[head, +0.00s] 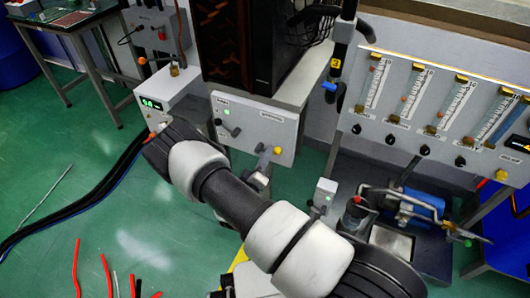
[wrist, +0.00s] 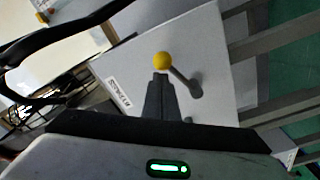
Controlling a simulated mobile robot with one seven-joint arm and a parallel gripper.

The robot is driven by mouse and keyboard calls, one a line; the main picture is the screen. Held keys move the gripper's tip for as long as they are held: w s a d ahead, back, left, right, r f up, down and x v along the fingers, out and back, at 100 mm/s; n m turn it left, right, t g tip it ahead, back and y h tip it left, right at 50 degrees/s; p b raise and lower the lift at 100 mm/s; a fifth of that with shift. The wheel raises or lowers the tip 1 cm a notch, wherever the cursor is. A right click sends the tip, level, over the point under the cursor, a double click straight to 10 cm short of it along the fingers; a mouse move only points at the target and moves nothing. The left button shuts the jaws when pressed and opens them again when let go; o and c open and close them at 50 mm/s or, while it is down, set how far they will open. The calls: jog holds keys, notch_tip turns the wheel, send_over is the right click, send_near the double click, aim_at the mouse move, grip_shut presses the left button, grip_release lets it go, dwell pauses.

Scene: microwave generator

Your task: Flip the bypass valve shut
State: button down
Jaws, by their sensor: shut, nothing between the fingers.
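A lever with a yellow ball knob (wrist: 163,61) stands out from a white panel (wrist: 125,70) in the wrist view. Its dark shaft runs down and right from the ball. The panel's small label is too blurred to read, so I cannot confirm that this lever is the bypass valve. My gripper (wrist: 160,77) is shut and empty, its fingertips just below the ball in the picture; I cannot tell whether they touch it. In the head view the yellow knob (head: 277,150) shows at the panel's lower right, and my arm hides most of my gripper.
A black-handled lever (head: 232,130) is on the same panel's left. A blue-handled valve (head: 329,87) sits on a pipe to the right. A flowmeter panel (head: 435,105) stands farther right. Black hoses (head: 90,200) and red-tipped rods lie on the green floor.

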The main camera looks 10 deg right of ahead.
jog(key=shift+s+d+f+b, duration=0.2)
jog(key=shift+d+f+b, duration=0.1)
jog(key=shift+f, duration=0.4)
jog(key=shift+s+d+f+b, duration=0.2)
jog(key=shift+d+f, duration=0.1)
jog(key=shift+f, duration=0.35)
jog(key=shift+s+d+f, duration=0.1)
jog(key=shift+f, duration=0.05)
